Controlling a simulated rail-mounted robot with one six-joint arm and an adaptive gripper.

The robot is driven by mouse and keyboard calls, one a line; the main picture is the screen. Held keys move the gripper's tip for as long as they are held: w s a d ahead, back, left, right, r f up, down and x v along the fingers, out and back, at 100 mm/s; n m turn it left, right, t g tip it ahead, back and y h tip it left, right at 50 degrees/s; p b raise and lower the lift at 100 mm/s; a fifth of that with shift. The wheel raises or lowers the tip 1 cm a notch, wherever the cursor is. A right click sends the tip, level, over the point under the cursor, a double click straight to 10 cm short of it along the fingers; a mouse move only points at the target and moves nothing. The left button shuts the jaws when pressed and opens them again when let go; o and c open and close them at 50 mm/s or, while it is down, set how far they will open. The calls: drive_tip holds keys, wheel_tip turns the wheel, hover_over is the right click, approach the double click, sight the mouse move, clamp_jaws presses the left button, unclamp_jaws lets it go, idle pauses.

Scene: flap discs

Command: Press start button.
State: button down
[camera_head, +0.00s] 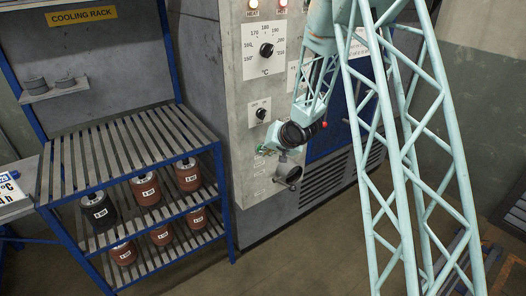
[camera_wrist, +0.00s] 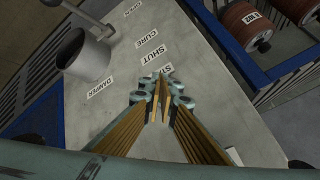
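The grey control panel (camera_head: 255,95) of the oven stands in the middle of the head view. My gripper (camera_head: 265,150) is at the lower part of this panel, just above the damper handle. In the wrist view my gripper (camera_wrist: 160,82) points at the panel face (camera_wrist: 120,65), its fingers together with nothing seen between them. A label starting with "S" (camera_wrist: 168,69) is partly covered by the fingertips. The start button cannot be made out clearly; the fingers hide that spot. I cannot tell whether the fingertips touch the panel.
The damper handle (camera_head: 290,178) sticks out below my gripper; it also shows in the wrist view (camera_wrist: 84,55). A temperature dial (camera_head: 266,50) and a smaller knob (camera_head: 261,113) are higher up. The cooling rack (camera_head: 130,150) at left holds several labelled rolls.

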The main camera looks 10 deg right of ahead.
drive_tip(key=shift+w+r, duration=0.1)
drive_tip(key=shift+r, duration=0.05)
drive_tip(key=s+d, duration=0.2)
drive_tip(key=s, duration=0.3)
drive_tip(key=shift+s+d+f+b, duration=0.2)
drive_tip(key=shift+s+b, duration=0.2)
drive_tip(key=shift+r, duration=0.1)
idle(0.8)
drive_tip(key=s+d+r+n+g+h, duration=0.1)
drive_tip(key=s+d+r+h, duration=0.1)
drive_tip(key=s+r, duration=1)
drive_tip(key=s+d+r+n+g+h, duration=0.1)
drive_tip(key=s+d+r+h, duration=0.1)
drive_tip(key=s+r, duration=0.95)
drive_tip(key=s+a+r+g, duration=0.1)
drive_tip(key=s+a+r, duration=0.1)
drive_tip(key=s, duration=0.9)
drive_tip(key=s+a+r+n+y, duration=0.1)
drive_tip(key=s+r, duration=0.3)
drive_tip(key=s, duration=0.7)
drive_tip(key=s+a+r+n+g, duration=0.1)
drive_tip(key=s+a+r, duration=0.2)
drive_tip(key=s, duration=0.9)
drive_tip(key=shift+a+r+g, duration=0.2)
drive_tip(key=shift+a+g, duration=0.1)
drive_tip(key=shift+a, duration=0.15)
